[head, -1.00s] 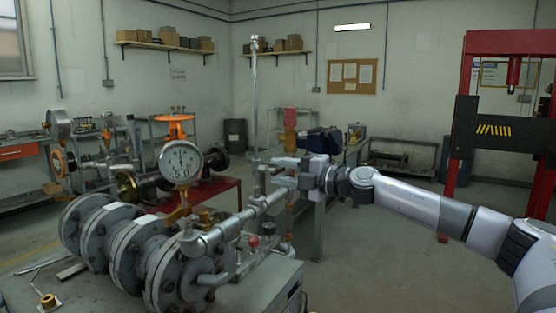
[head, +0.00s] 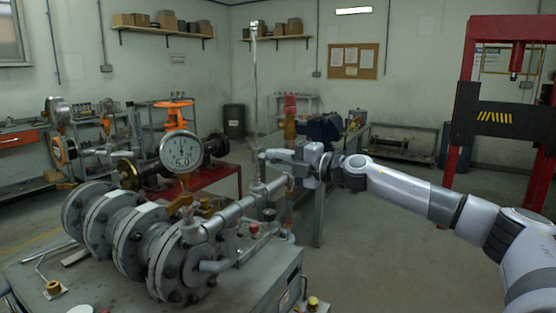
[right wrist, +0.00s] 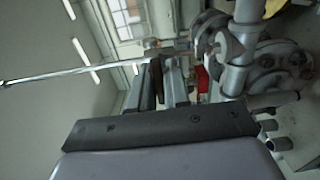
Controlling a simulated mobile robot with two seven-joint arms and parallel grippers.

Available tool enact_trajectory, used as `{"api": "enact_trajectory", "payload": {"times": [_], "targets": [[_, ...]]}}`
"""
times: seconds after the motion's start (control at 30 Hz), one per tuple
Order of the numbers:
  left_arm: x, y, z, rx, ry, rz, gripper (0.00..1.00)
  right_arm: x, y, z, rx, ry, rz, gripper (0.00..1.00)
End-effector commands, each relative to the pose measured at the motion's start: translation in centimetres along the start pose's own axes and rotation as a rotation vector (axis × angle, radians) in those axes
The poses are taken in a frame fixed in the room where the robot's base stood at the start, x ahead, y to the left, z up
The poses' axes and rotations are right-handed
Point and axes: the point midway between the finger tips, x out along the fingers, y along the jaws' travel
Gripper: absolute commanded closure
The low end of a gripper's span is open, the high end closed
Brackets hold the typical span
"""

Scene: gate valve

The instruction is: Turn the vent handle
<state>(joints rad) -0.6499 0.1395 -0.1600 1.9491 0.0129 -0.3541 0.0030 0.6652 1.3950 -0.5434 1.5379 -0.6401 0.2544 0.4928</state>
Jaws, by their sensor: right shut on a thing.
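My right gripper (head: 268,155) reaches in from the right to the upright vent pipe above the grey pipework. The grey pipe (head: 236,208) below runs from the flanged valve body (head: 180,268) up to the vent. A red-topped small valve (head: 254,228) sits lower on the pipework. My left gripper is not in view.
A round pressure gauge (head: 181,150) stands on the valve body, left of my right gripper. The steel bench (head: 262,275) carries the assembly. A red press frame (head: 468,90) stands at the right. The floor (head: 390,265) right of the bench is clear.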

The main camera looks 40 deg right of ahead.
Motion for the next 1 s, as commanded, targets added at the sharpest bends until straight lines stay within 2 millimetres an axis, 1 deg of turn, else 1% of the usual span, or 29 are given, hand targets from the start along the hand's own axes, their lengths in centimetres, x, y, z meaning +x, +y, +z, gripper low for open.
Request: {"api": "enact_trajectory", "payload": {"times": [0.17, 0.37, 1.0], "targets": [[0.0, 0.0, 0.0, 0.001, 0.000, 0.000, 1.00, 0.0, -0.1, 0.0, -0.065, 0.000, -0.001, 1.00], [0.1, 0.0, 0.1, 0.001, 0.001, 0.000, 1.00, 0.0, -0.1, 0.0, -0.209, 0.001, -0.001, 1.00], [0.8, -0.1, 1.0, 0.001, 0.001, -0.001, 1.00, 0.0, -0.2, 0.0, -0.815, 0.001, -0.001, 1.00]]}}
